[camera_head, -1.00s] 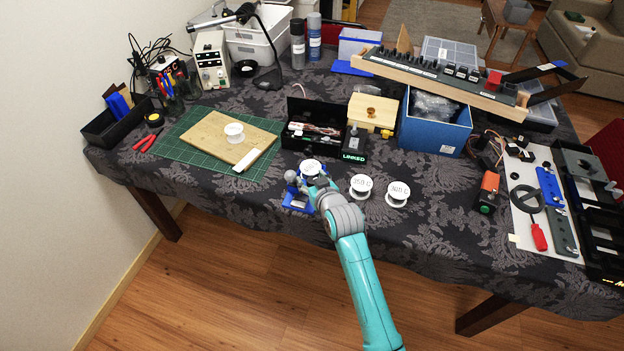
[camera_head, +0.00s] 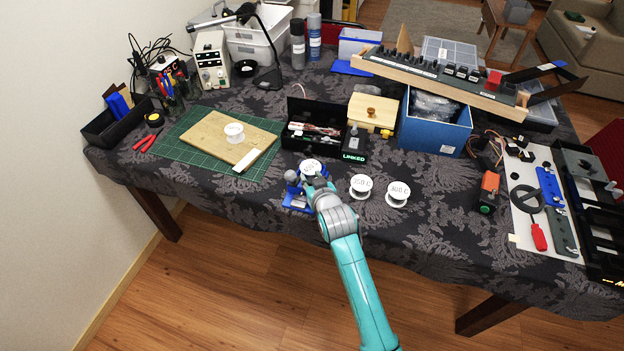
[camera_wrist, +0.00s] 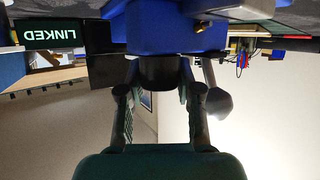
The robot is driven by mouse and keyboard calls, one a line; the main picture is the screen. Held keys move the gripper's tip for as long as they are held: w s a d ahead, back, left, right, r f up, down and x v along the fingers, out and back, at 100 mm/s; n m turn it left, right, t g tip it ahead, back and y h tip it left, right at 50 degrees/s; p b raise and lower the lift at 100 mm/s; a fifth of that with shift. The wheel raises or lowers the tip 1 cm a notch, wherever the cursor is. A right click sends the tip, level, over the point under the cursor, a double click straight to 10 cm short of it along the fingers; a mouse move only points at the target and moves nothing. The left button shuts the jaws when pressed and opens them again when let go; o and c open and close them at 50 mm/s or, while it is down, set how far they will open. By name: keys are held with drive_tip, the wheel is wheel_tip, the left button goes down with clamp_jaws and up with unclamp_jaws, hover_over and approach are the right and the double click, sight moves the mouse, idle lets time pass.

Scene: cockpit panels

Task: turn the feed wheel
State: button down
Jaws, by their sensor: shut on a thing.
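The feed wheel (camera_wrist: 158,72) looks like a dark round knob on the front of a blue block (camera_wrist: 158,30) in the wrist view, where the scene appears upside down. My gripper (camera_wrist: 158,92) has its two fingers on either side of the wheel and is shut on it. In the head view, the blue feeder (camera_head: 296,202) stands at the table's front edge with a white spool (camera_head: 310,166) on top. My wrist and arm cover much of it there, and the wheel and fingertips cannot be made out.
Two labelled white spools (camera_head: 360,186) (camera_head: 398,194) stand right of the feeder. A black box with a lit LINKED sign (camera_head: 354,155) stands behind it. A green cutting mat (camera_head: 190,160) with a board lies left. Cloth is clear in front of the spools.

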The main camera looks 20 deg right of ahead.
drive_tip(key=m+g+h, duration=0.1)
drive_tip(key=m+h, duration=0.3)
drive_tip(key=h, duration=0.1)
drive_tip(key=shift+m+g+h, duration=0.8)
drive_tip(key=shift+m+h, duration=0.5)
drive_tip(key=shift+m, duration=0.1)
drive_tip(key=shift+d, duration=0.1)
drive_tip(key=c, duration=0.7)
unclamp_jaws()
drive_tip(key=shift+c, duration=0.2)
